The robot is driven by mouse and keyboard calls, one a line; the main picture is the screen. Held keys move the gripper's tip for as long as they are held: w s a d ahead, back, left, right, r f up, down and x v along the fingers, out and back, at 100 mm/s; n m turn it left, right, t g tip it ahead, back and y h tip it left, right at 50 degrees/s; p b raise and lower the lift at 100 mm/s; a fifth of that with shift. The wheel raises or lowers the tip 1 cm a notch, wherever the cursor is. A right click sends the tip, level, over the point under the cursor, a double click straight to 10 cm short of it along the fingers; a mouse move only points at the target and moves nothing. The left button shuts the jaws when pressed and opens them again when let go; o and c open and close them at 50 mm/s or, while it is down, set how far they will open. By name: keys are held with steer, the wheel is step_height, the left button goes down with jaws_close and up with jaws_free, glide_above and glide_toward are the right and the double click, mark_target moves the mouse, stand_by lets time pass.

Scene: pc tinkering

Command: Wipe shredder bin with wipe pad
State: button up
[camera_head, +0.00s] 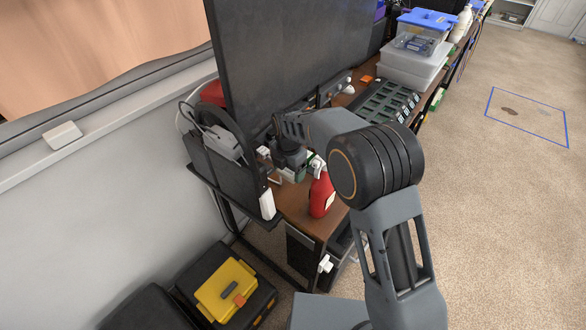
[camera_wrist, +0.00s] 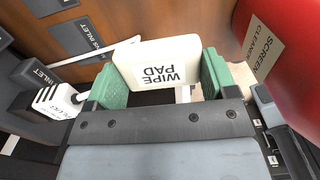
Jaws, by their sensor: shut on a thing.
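The wipe pad (camera_wrist: 157,62) is a white rounded block labelled "WIPE PAD". In the wrist view it sits between the two green fingers of my gripper (camera_wrist: 160,78), which is shut on it. In the head view my gripper (camera_head: 291,168) is low over the near end of the wooden desk, and I cannot make out the pad there. I cannot pick out the shredder bin with certainty in either view.
A red screen cleaner bottle (camera_head: 320,197) stands close right of my gripper, also at right in the wrist view (camera_wrist: 285,55). A white plug (camera_wrist: 55,98) is close left. A large black monitor (camera_head: 285,50) rises behind. A yellow-topped toolbox (camera_head: 226,290) is on the floor.

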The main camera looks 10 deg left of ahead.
mark_target(289, 188)
steer(key=shift+f+b, duration=1.95)
steer(key=shift+f, duration=1.45)
steer(key=o, duration=0.8)
steer(key=shift+r, duration=0.1)
steer(key=shift+c, duration=0.2)
steer(key=shift+w, duration=0.1)
steer(key=shift+c, duration=0.5)
steer(key=c, duration=0.8)
steer(key=shift+r+p, duration=0.2)
steer(key=shift+p, duration=0.15)
steer(key=shift+r+p, duration=2.75)
steer(key=shift+r, duration=1.15)
